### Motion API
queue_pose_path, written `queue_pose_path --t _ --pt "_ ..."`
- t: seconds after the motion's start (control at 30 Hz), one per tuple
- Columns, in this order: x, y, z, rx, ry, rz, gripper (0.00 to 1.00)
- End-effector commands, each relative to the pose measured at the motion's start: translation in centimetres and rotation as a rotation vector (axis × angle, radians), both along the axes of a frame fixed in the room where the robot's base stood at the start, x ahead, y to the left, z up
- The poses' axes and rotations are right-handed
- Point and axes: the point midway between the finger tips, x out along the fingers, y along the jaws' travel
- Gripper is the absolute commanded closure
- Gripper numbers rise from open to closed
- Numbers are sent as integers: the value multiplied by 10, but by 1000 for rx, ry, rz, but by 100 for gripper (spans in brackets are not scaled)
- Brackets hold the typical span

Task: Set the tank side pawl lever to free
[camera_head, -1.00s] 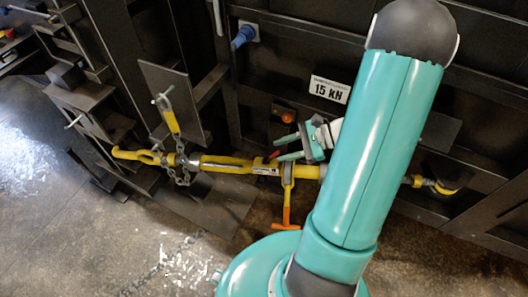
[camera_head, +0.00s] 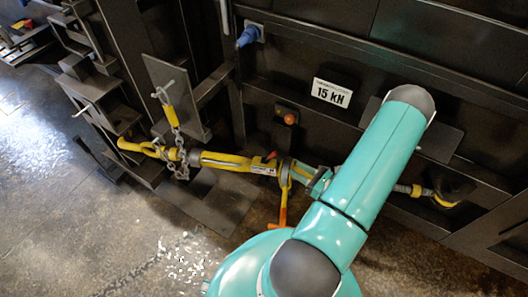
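A yellow ratchet binder (camera_head: 226,161) stretches across the front of the dark metal wall. Its ratchet housing (camera_head: 284,172) sits near the middle, with an orange-ended handle (camera_head: 283,215) hanging down from it. A small red tab (camera_head: 271,155) stands on top beside the housing; it may be a pawl lever, but its setting is too small to read. My gripper (camera_head: 303,174) is at the right side of the housing, very close to it. The green fingers are small and partly hidden by my arm, so I cannot tell whether they touch or grip anything.
A yellow hook (camera_head: 133,146) and a chain (camera_head: 182,164) are at the binder's left end, and another hook (camera_head: 443,201) is at the right. A 15 kN sign (camera_head: 332,93), an orange knob (camera_head: 290,118) and a blue plug (camera_head: 248,36) are on the wall. The floor in front is clear.

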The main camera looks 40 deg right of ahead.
Motion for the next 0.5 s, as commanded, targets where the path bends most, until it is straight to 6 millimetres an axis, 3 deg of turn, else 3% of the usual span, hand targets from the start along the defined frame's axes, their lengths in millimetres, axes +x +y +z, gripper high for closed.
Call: queue_pose_path --t 0.23,0.5 --pt "9 -1 -3 10 -2 -26 64" --pt "58 10 -3 8 -1 -25 64"
